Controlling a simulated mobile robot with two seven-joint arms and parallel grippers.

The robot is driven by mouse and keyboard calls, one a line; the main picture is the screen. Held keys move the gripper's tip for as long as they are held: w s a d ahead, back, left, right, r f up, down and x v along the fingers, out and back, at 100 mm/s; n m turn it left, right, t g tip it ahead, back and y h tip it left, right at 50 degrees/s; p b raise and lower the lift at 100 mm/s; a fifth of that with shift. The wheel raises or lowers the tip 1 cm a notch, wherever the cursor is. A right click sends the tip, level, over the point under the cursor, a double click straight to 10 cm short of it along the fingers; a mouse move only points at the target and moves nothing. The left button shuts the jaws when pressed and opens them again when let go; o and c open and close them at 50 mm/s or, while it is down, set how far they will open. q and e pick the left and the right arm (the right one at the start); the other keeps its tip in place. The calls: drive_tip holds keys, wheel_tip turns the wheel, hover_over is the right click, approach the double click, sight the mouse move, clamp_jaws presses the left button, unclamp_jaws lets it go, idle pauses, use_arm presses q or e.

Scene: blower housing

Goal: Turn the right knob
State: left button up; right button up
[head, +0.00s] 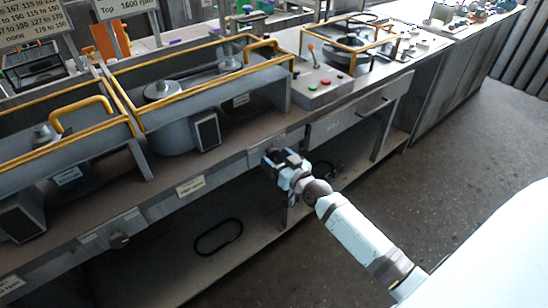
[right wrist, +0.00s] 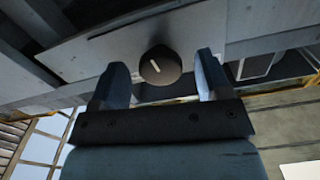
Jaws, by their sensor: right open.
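The right knob (right wrist: 160,66) is round and dark with a pale pointer line, mounted on a grey front panel (right wrist: 115,48). In the right wrist view it sits between the two fingers of my right gripper (right wrist: 160,78), with a visible gap on each side. The gripper is open and its fingertips are close to the panel. In the head view my right gripper (head: 283,160) is at the bench front and hides the knob behind it. Another knob (head: 120,240) shows further left on the bench front. My left gripper is not in view.
The bench (head: 215,165) carries yellow-railed machine housings (head: 190,75) and a control box (head: 318,88) with a red-tipped lever and buttons. A drawer (head: 350,120) lies right of my gripper. A black belt loop (head: 218,237) lies on the lower shelf. The floor in front is clear.

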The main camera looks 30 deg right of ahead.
drive_tip(key=shift+w, duration=0.75)
drive_tip(key=c, duration=0.9)
drive_tip(key=shift+r+p, duration=0.15)
drive_tip(key=shift+p, duration=0.4)
drive_tip(key=shift+m, duration=0.3)
drive_tip(key=shift+c, duration=0.2)
drive_tip(key=o, duration=0.9)
drive_tip(key=shift+o, duration=0.2)
